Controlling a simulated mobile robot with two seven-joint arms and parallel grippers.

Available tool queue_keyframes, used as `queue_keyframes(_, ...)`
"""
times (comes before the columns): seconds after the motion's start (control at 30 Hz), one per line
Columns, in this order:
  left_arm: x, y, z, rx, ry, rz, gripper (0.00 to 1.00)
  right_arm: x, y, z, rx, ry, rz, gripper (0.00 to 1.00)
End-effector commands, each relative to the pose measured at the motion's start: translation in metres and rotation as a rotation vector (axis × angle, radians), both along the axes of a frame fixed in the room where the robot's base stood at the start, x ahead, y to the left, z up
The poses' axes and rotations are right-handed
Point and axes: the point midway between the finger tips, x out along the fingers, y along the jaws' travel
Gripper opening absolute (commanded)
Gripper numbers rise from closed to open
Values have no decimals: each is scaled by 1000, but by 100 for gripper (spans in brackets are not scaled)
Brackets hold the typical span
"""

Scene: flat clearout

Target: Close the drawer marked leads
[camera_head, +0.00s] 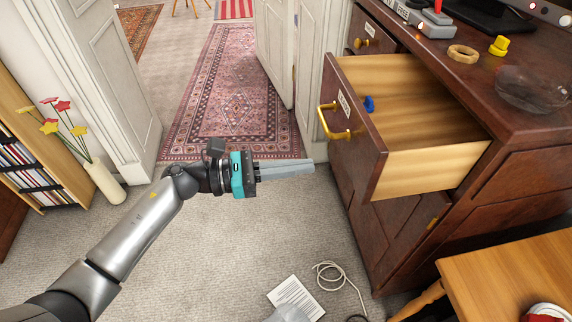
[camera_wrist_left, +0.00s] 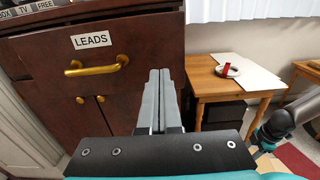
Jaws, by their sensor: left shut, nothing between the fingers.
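The drawer marked LEADS (camera_head: 360,130) is pulled well out of the dark wooden cabinet, its light wooden inside showing. Its brass handle (camera_head: 325,122) and label face left in the head view. In the left wrist view the drawer front (camera_wrist_left: 130,42) stands ahead, with its label and handle (camera_wrist_left: 97,66) left of the fingers. My left gripper (camera_head: 312,168) is shut and empty, in front of the drawer front and below its handle, with no clear contact. In the left wrist view its fingers (camera_wrist_left: 160,75) lie together. A small blue thing (camera_head: 369,104) lies in the drawer.
A small wooden table (camera_head: 500,275) stands at the lower right. A cable (camera_head: 335,277) and paper (camera_head: 297,297) lie on the carpet. A flower vase (camera_head: 104,182) stands left.

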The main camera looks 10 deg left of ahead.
Motion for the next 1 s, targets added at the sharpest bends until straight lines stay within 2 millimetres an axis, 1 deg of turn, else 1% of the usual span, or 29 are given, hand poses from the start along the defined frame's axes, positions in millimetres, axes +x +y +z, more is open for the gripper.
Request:
queue_keyframes(0.03, 4, -12, 1, -4, -1, 0, 0, -1, 0, 0, 1, 2, 0, 50)
queue_keyframes(0.2, 15, -46, 1, -4, 0, 0, 0, 0, 2, 1, 2, -1, 0, 50)
queue_keyframes(0.3, 21, -62, 0, -5, 2, 1, 0, 1, 3, 2, 3, 0, 1, 50)
queue_keyframes(0.4, 25, -74, 0, -3, 2, 2, 0, 2, 3, 2, 2, 5, 0, 50)
queue_keyframes(0.6, 28, -85, -1, -1, 3, 3, 0, 6, 4, 5, 3, 0, 1, 50)
queue_keyframes(1.0, 28, -85, -1, -1, 4, 3, 0, 7, 5, 5, 4, 0, -1, 50)
